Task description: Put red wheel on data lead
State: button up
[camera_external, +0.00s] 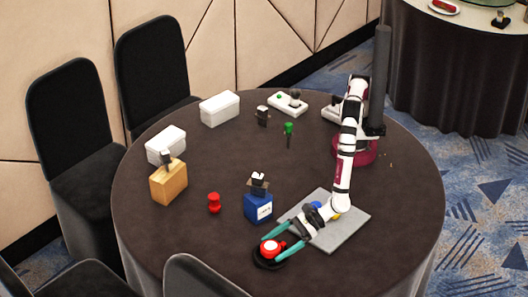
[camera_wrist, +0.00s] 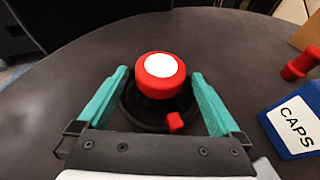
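The red wheel (camera_wrist: 161,76), a round red body with a white disc on top, sits on a black round thing (camera_wrist: 148,117) that looks like the coiled data lead. A small red piece (camera_wrist: 175,122) sticks out on its near side. In the external view the red wheel (camera_external: 270,248) and the black coil (camera_external: 266,263) are at the table's front edge. My gripper (camera_wrist: 159,75) has its teal fingers apart, one on each side of the wheel, with narrow gaps showing; it is also seen in the external view (camera_external: 272,246). The coil is partly hidden.
A blue CAPS box (camera_wrist: 296,122) and a red spool-shaped piece (camera_wrist: 301,63) are to the right in the wrist view. A grey mat (camera_external: 352,216) lies under my arm. A wooden block (camera_external: 168,184) and white boxes (camera_external: 220,108) stand farther off. The table's middle is mostly clear.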

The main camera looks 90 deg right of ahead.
jog(key=shift+r, duration=0.1)
jog(key=shift+s+d+r, duration=0.1)
jog(key=shift+s+r, duration=0.1)
jog(key=shift+s, duration=0.05)
jog(key=v, duration=1.1)
jog(key=shift+s, duration=0.2)
